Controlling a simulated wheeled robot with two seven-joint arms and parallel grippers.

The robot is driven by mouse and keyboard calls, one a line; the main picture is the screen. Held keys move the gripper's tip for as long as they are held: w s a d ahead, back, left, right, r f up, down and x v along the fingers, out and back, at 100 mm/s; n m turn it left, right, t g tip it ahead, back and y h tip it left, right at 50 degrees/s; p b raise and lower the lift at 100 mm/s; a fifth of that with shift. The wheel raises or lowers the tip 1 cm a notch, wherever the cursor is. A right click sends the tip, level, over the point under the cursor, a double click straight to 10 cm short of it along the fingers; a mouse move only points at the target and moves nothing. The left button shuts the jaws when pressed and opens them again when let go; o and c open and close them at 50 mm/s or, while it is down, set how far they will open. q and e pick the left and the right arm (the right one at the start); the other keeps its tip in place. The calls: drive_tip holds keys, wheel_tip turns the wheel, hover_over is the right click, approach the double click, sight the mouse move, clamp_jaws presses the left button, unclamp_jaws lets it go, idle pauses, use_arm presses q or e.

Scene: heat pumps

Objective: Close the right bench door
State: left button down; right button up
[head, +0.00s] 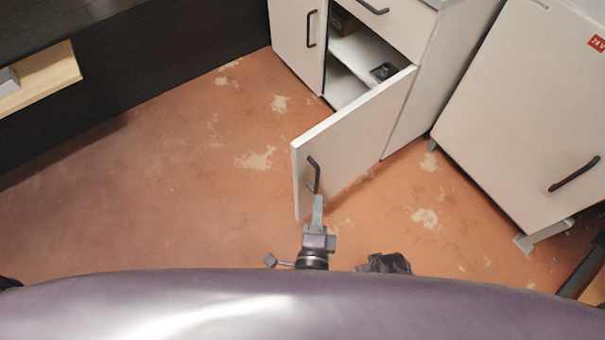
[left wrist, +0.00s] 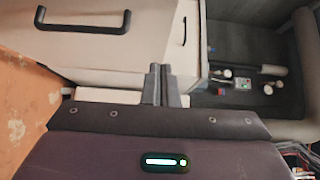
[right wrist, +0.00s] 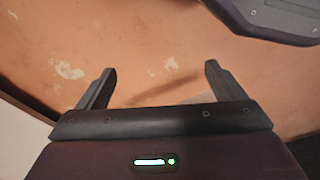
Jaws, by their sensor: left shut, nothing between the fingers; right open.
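The right bench door (head: 360,135) is a white panel standing wide open from the bench (head: 412,85), with a black handle (head: 315,174) on its face. My left gripper (head: 318,202) is shut and empty, its fingertips just below the handle at the door's free end in the head view; I cannot tell whether they touch. In the left wrist view its closed fingers (left wrist: 161,84) point at white panels. My right gripper (right wrist: 158,88) is open and empty over bare floor in the right wrist view. Only a dark part of it (head: 386,263) shows in the head view.
The bench's left door (head: 297,38) is closed. A small dark object (head: 383,72) lies on the shelf inside. A white unit (head: 530,100) with a black handle stands at right. The orange floor (head: 190,190) left of the door is clear. Gauges (left wrist: 224,73) show in the left wrist view.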

use_arm(q)
approach(311, 143)
drive_tip(key=w+d, duration=0.3)
drive_tip(key=shift+w+a+b, duration=0.4)
drive_tip(key=shift+w+a, duration=0.85)
drive_tip(key=shift+w, duration=0.2)
use_arm(e)
drive_tip(key=shift+w+a+r, duration=0.25)
drive_tip(key=shift+w+r, duration=0.05)
drive_tip(key=shift+r, duration=0.45)
drive_tip(key=shift+w+a+r, duration=0.2)
drive_tip(key=shift+w+r, duration=0.1)
drive_tip(key=shift+r, duration=0.4)
